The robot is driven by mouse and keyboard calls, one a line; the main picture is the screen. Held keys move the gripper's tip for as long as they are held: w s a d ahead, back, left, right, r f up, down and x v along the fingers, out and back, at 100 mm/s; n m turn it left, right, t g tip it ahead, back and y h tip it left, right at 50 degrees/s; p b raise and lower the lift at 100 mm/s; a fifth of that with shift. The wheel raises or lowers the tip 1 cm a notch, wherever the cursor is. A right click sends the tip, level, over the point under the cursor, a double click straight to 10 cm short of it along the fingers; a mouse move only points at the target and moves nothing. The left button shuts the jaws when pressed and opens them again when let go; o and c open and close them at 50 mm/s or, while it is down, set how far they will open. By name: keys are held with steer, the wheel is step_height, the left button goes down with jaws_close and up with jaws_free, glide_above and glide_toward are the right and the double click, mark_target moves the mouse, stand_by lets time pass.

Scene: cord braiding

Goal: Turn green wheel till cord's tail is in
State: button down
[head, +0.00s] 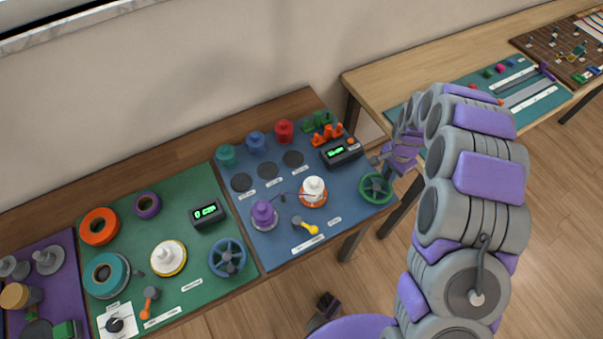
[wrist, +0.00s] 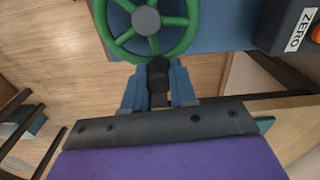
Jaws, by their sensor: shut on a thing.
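The green wheel (head: 363,193) sits at the right end of the blue mat in the head view. In the wrist view the green wheel (wrist: 178,50) fills the top, with a grey hub and green spokes. My gripper (wrist: 158,78) has its two blue fingers shut on the wheel's dark knob (wrist: 158,68), at the rim's near side. In the head view my gripper (head: 378,160) is just behind the wheel. A thin dark cord (head: 290,195) runs between the purple spool (head: 264,213) and the white spool (head: 313,187) on an orange base. The cord's tail is too small to make out.
A black counter box (head: 341,151) with a green display stands behind the wheel; its ZERO label (wrist: 299,30) shows in the wrist view. A yellow-handled lever (head: 305,226) lies in front of the spools. Another wheel, blue (head: 227,258), is on the green mat.

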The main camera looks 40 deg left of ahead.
mark_target(388, 198)
steer(key=shift+s+d+f+b, duration=0.15)
steer(key=shift+s+d, duration=0.15)
steer(key=shift+d, duration=0.25)
steer(key=shift+s+d+f+b, duration=0.15)
steer(key=shift+s+d, duration=0.15)
steer(key=shift+d, duration=0.25)
steer(key=shift+s+d+r, duration=0.1)
steer(key=shift+s+d, duration=0.4)
steer(key=shift+s, duration=0.15)
steer(key=shift+s+d, duration=0.35)
steer(key=shift+s, duration=0.45)
steer(key=shift+s+a, duration=0.1)
steer(key=shift+s, duration=0.65)
steer(key=shift+r, duration=0.1)
steer(key=shift+w+b, duration=0.1)
steer(key=shift+b, duration=0.65)
steer(key=shift+b, duration=0.5)
